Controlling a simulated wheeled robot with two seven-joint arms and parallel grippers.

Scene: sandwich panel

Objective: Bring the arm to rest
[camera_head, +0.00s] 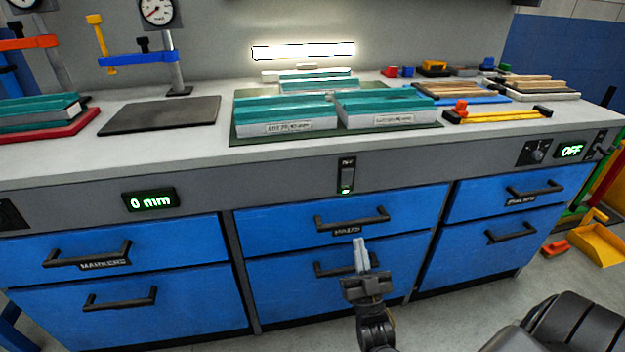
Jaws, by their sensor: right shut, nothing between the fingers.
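My right gripper (361,256) is in front of the middle blue drawers, below the bench top. Its two pale fingers are shut together, point upward and hold nothing. It overlaps the handle of the lower middle drawer (290,285) in the picture; whether it touches the handle I cannot tell. My left gripper is not in view.
The grey bench top (200,150) carries a dark green mat (236,138) with teal-topped blocks (275,108), a dark plate (160,115) and a yellow clamp (500,116). Drawer handles (350,220) stick out from the front. A yellow dustpan (600,245) lies on the floor at right.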

